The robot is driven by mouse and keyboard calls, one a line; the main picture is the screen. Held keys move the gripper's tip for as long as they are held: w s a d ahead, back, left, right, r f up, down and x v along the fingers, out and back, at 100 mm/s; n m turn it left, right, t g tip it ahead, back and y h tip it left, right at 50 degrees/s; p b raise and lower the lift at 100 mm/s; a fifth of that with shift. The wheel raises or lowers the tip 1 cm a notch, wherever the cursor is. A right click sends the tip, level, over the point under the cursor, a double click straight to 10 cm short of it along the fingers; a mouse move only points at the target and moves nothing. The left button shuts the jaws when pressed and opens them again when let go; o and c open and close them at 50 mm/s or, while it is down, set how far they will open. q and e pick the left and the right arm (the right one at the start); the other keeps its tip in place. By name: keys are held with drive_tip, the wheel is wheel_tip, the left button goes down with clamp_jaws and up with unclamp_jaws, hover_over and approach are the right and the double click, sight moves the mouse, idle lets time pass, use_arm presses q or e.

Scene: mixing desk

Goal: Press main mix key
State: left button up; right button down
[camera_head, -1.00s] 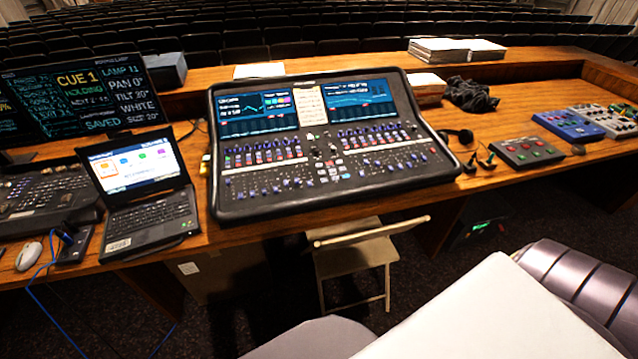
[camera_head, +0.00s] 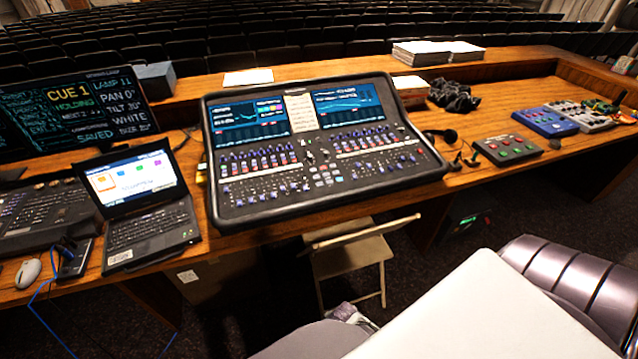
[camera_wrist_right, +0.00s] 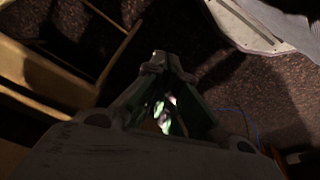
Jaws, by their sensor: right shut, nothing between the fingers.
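The mixing console (camera_head: 322,199) lies on the wooden desk in the head view, tilted slightly, with two lit screens, fader rows and rows of small keys. A cluster of small pale and coloured keys (camera_head: 325,176) sits near its middle; labels are too small to read, so I cannot tell which is the main mix key. My right gripper (camera_wrist_right: 168,62) shows in the right wrist view, shut and empty, over the dark carpet, apart from the console. A small grey part of mine shows at the bottom of the head view below the chair. My left gripper is not in view.
A folding chair (camera_head: 350,255) stands at the desk's front edge below the console; its wooden frame also shows in the wrist view (camera_wrist_right: 62,62). A laptop (camera_head: 140,205) is left of the console. Headphones (camera_head: 442,135) and a small key box (camera_head: 508,149) lie to its right.

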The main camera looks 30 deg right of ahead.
drive_tip(key=w+r+t+p, duration=0.1)
drive_tip(key=w+r, duration=0.3)
drive_tip(key=r, duration=0.5)
drive_tip(key=w+d+r+m+y+p, duration=0.15)
drive_tip(key=w+r, duration=0.25)
drive_tip(key=r, duration=0.5)
drive_tip(key=w+r+n+t+h+p, duration=0.15)
drive_tip(key=w+r, duration=0.25)
drive_tip(key=r, duration=0.5)
drive_tip(key=w+d+r+m+t+y, duration=0.1)
drive_tip(key=w+d+r+m+t, duration=0.1)
drive_tip(key=w+d+r, duration=0.6)
drive_tip(key=w+d+r+m+t+y+p, duration=0.1)
drive_tip(key=w+d+r+m, duration=0.3)
drive_tip(key=w+d+r, duration=0.4)
drive_tip(key=w+r+t+y, duration=0.1)
drive_tip(key=w+r, duration=0.2)
drive_tip(key=w, duration=0.4)
drive_tip(key=shift+d+r+t, duration=0.2)
drive_tip(key=shift+d+t, duration=0.15)
drive_tip(key=shift+f, duration=0.15)
